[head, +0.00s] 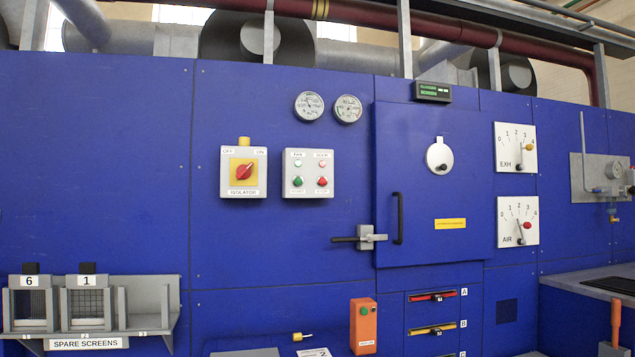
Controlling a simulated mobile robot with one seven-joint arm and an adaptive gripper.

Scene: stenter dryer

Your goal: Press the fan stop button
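A light grey control box (308,173) is fixed to the blue machine wall left of the middle. Its top left label seems to read FAN; the top right label is too small to read surely. A pale green lamp and a pale red lamp sit in its upper row. Below them are a green button (298,181), its label apparently START, and a red button (323,181), its label apparently STOP. Nothing covers the box. My gripper is not in view.
A grey isolator box (243,172) with a red knob is left of the control box. Two round gauges (309,105) are above. A door (428,185) with a lever (345,239) and black handle is to the right. An orange box (363,326) is below.

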